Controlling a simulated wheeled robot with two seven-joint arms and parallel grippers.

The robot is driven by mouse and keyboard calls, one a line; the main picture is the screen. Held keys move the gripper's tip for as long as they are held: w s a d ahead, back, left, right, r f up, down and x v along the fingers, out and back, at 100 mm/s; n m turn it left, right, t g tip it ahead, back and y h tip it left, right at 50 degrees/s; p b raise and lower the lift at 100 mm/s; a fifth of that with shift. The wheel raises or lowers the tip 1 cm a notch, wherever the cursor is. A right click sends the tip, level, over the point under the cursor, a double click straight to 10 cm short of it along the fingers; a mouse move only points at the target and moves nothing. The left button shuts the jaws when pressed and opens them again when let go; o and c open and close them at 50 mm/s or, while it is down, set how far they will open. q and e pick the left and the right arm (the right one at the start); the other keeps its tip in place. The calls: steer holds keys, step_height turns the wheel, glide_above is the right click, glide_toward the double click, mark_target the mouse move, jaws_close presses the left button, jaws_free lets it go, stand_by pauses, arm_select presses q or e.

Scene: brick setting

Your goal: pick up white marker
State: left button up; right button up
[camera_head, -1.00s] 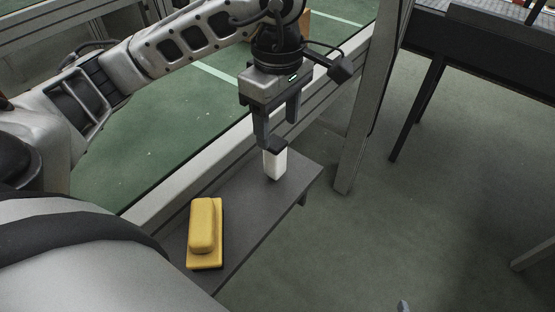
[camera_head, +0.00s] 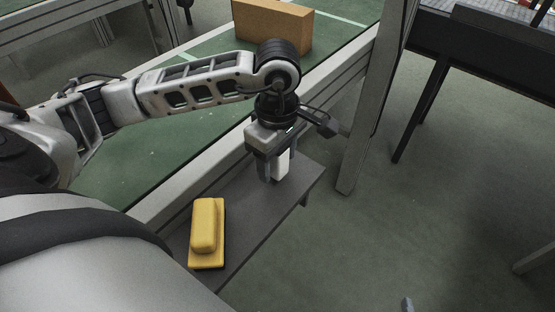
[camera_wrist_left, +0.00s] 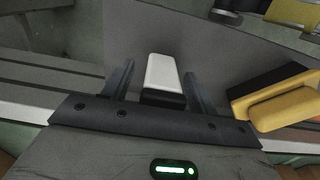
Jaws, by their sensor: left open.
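The white marker (camera_head: 281,167) is a stubby white block with a black end, standing on the grey shelf (camera_head: 240,222). In the left wrist view the white marker (camera_wrist_left: 161,74) lies between the two fingers of my left gripper (camera_wrist_left: 157,85), with a gap visible on each side. In the head view my left gripper (camera_head: 276,168) points down over the marker with its fingers beside it, open. The gripper hides the marker's top in the head view. My right gripper is not in view.
A yellow eraser-like block (camera_head: 205,233) lies on the near part of the shelf. A metal frame post (camera_head: 362,115) rises just beyond the shelf's far end.

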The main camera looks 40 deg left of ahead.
arm_select(q)
steer(key=c, duration=1.1)
steer(key=shift+r, duration=0.1)
